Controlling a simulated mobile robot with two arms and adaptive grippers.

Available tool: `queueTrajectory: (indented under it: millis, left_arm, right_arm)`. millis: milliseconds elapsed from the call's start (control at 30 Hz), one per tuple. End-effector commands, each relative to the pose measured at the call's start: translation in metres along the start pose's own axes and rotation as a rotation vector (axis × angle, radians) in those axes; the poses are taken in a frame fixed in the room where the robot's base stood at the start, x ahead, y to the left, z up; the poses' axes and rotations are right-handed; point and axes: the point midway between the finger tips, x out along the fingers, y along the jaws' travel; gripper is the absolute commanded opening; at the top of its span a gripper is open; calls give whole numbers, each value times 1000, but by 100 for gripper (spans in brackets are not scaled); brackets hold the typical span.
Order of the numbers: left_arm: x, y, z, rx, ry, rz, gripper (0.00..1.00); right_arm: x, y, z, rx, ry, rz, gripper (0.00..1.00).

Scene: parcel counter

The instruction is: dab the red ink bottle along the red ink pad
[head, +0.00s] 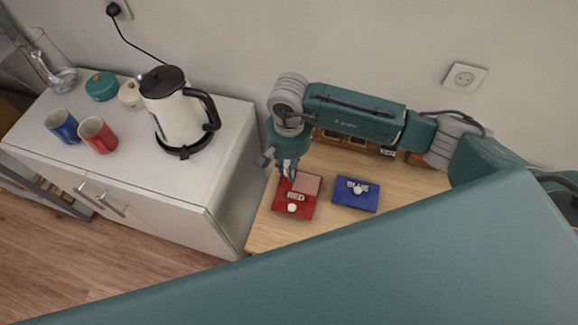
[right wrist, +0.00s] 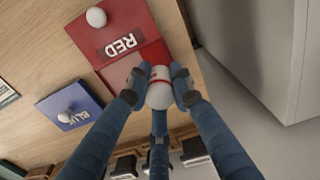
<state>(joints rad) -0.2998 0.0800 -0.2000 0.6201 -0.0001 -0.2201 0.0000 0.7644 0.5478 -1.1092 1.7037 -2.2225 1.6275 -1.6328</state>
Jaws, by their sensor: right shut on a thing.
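The red ink pad (head: 280,212) lies on the wooden counter, with a RED label, a white knob and a paler red patch at its far end. It also shows in the right wrist view (right wrist: 125,22). My right gripper (head: 287,175) points down at the pad's far left part. In the right wrist view its fingers are shut on a white, round-topped bottle with a red mark (right wrist: 160,96), in front of the pad's end. I cannot tell whether the bottle touches the pad. The bottle is mostly hidden in the head view. My left gripper is not in view.
A blue ink pad (head: 345,201) with a white knob lies to the right of the red one. Dark-fronted compartments (right wrist: 124,166) stand along the counter's back. A white cabinet (head: 130,165) on the left holds a kettle (head: 175,112), mugs and jars.

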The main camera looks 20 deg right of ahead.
Motion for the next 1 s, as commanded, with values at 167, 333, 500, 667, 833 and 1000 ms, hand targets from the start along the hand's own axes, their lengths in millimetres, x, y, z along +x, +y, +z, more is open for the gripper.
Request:
queueTrajectory:
  millis: [167, 333, 500, 667, 833, 1000]
  left_arm:
    - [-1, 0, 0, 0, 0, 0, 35]
    - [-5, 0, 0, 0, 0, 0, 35]
    - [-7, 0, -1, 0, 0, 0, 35]
    - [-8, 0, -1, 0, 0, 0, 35]
    - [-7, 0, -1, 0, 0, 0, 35]
    - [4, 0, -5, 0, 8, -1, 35]
  right_arm:
    - [-2, 2, 2, -1, -6, 7, 0]
    - [-14, 2, 1, -2, -2, 5, 0]
    - [-25, 1, 1, 0, -1, 3, 0]
    - [-30, 1, 1, 0, -1, 2, 0]
    - [-29, 1, 1, 0, -1, 2, 0]
    - [-27, -2, -12, 4, 3, 3, 0]
